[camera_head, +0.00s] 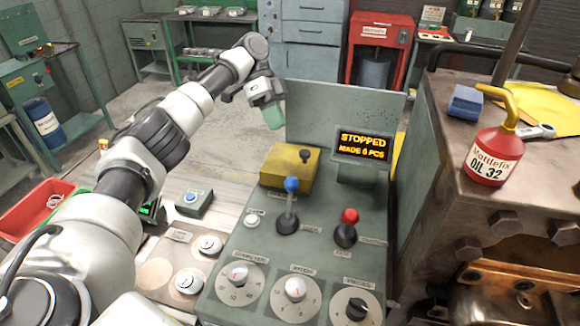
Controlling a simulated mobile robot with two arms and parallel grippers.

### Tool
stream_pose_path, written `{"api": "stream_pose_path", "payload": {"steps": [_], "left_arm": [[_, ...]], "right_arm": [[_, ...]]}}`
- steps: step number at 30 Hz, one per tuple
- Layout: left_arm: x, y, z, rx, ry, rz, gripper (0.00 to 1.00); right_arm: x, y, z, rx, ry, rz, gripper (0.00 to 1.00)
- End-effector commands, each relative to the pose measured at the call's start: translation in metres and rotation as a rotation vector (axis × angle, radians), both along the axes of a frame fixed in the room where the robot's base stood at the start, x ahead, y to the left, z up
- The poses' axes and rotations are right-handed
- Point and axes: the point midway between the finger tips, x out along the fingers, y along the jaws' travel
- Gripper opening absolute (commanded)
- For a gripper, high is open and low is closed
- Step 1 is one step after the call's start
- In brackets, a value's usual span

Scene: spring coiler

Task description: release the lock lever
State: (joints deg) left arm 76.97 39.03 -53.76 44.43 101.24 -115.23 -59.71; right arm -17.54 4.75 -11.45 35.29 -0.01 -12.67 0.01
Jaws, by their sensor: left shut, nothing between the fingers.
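Two levers stand on the green control panel (239,253): one with a blue knob (291,184) and one with a red knob (349,216). Both rise from black boots, and the blue one stands nearly upright. The small labels beside them are too blurred to tell which is the lock lever. My left gripper (273,118) is shut and empty, in the air beyond the panel, up and left of the blue knob and apart from both levers. My right gripper is not in view.
A lit display (363,146) reads "STOPPED". A yellow box (290,168) with a black knob sits behind the blue lever. Several dials line the panel's front. A red oil can (493,155) stands on the machine at right. Open floor lies at left.

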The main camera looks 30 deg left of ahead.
Motion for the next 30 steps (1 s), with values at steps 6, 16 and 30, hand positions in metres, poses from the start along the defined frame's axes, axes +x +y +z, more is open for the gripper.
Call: {"api": "stream_pose_path", "payload": {"steps": [6,16,30], "left_arm": [[-0.009,-0.018,-0.029,-0.002,0.002,-0.005,0.00],[-0.029,-0.056,-0.073,0.002,0.002,-0.001,0.00],[-0.062,-0.070,-0.068,0.001,0.000,0.002,0.00]], "right_arm": [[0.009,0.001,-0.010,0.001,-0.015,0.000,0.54],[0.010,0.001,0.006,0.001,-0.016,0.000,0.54],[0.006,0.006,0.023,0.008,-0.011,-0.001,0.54]]}}
